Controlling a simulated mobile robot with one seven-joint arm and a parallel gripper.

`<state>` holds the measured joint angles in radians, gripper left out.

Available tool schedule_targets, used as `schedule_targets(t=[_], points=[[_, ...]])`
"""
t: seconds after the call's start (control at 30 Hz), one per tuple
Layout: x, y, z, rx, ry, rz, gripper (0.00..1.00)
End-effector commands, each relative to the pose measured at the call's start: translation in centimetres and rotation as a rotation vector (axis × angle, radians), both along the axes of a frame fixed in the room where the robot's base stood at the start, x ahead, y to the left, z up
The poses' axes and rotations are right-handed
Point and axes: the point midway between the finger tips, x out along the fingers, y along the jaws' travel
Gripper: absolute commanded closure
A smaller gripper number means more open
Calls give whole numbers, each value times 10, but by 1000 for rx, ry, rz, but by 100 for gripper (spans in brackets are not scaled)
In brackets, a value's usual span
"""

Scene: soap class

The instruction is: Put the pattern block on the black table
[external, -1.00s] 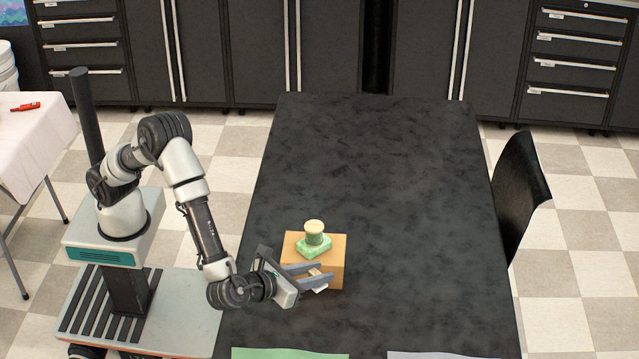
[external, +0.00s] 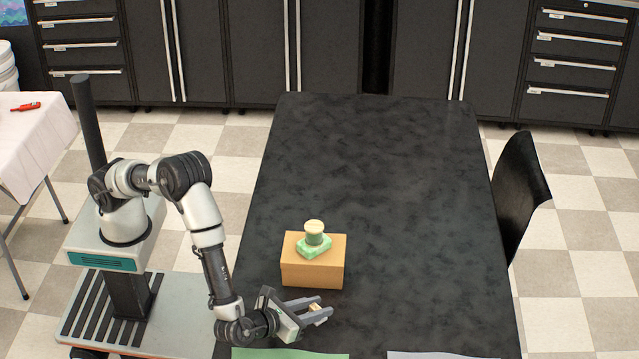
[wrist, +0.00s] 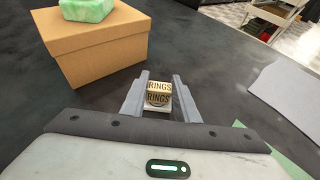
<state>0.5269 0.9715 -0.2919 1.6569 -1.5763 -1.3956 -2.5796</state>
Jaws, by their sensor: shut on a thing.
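A small pale block (wrist: 159,92) with the word "RINGS" on it sits between the fingers of my gripper (wrist: 160,88) in the wrist view. My gripper (external: 318,308) is shut on this block, which shows as a small beige piece (external: 314,308) in the external view. The gripper is low over the near left part of the black table (external: 400,200), in front of the cardboard box. Whether the block touches the tabletop I cannot tell.
A cardboard box (external: 313,272) stands beside the gripper, with a green soap-like block (external: 314,246) and a round-topped piece (external: 314,227) stacked on it. A green sheet (external: 290,353) and a grey sheet (external: 445,355) lie at the near edge. The table's middle and far parts are clear.

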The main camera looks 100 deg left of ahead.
Motion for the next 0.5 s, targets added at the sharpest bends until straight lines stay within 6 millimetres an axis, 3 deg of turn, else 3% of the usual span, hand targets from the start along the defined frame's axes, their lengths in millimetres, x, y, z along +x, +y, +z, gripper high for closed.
schedule_targets(t=[0.23, 0.27, 0.33, 0.37, 0.5], points=[[0, 0, -3, 0, 0, 0, 94], [0, 0, -2, 0, 0, -1, 71], [0, 0, -1, 0, 0, 0, 59], [0, 0, -1, 0, 0, 0, 54], [0, 0, -1, 0, 0, 0, 54]])
